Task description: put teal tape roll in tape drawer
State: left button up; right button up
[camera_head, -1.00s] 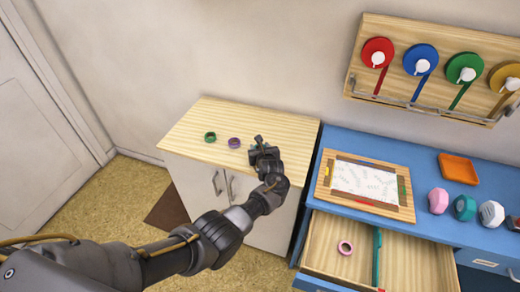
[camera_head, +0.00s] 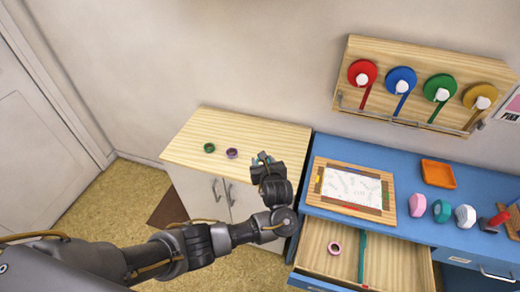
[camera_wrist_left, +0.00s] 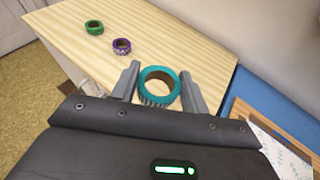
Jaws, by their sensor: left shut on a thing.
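The teal tape roll (camera_wrist_left: 145,76) is a ring with a brown core, held between the two fingers of my left gripper (camera_wrist_left: 155,88). In the head view my left gripper (camera_head: 264,160) is over the right part of the wooden-topped cabinet, and it mostly hides the roll. The drawer (camera_head: 390,262) of the blue desk is pulled open to the right of my left arm. A pink tape roll (camera_head: 334,248) lies in its left compartment, beside a teal divider (camera_head: 362,256). My right gripper is not in view.
A green roll (camera_head: 209,148) and a purple roll (camera_head: 232,153) stay on the cabinet top (camera_head: 270,132). The blue desk holds a framed board (camera_head: 350,187), an orange tray (camera_head: 438,173) and several coloured blocks. A rack of tape reels (camera_head: 425,85) hangs on the wall.

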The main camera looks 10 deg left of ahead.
pick_arm(q)
jog(key=shift+s+d+r, duration=0.25)
jog(key=shift+s, duration=0.35)
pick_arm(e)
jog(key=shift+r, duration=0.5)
